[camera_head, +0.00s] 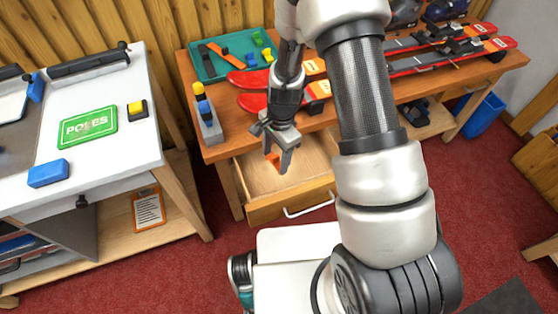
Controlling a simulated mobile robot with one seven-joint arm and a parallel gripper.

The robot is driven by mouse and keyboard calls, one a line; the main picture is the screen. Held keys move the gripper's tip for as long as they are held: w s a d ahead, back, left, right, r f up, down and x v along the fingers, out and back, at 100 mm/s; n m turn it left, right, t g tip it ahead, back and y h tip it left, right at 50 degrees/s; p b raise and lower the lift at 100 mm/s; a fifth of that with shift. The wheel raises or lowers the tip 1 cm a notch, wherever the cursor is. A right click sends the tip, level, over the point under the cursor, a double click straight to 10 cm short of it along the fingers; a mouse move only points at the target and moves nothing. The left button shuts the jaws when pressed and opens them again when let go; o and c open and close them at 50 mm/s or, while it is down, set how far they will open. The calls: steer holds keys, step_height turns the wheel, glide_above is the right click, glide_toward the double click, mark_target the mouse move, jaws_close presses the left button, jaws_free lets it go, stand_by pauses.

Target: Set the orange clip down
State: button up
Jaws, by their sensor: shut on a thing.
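My gripper (277,160) points down over the open drawer (309,160) of the wooden bench. It is shut on the orange clip (273,163), a small orange piece that shows low between the fingers and is partly hidden by them. The clip appears to be over the drawer's bare wooden floor. I cannot tell whether it touches that floor.
A teal tray (208,77) with tools and small coloured pieces sits on the bench (219,153). Skis (430,62) lie along the bench top. A grey stand with yellow and blue pieces (206,112) is left of my gripper. The drawer's inside looks mostly clear.

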steer(key=f+m+b, duration=0.1)
steer(key=f, duration=0.2)
steer(key=a+f+m+b, duration=0.1)
steer(key=f, duration=0.2)
steer(key=a+f+m+b, duration=0.1)
steer(key=f, duration=0.2)
steer(key=shift+w+a+f, duration=0.2)
steer(key=shift+w+f, duration=0.05)
steer(key=shift+f, duration=0.05)
steer(key=shift+f+b, duration=0.65)
steer(key=shift+f, duration=1.35)
steer(key=shift+f, duration=0.25)
steer(key=o, duration=0.8)
steer(key=shift+r, duration=0.1)
steer(key=shift+c, duration=0.2)
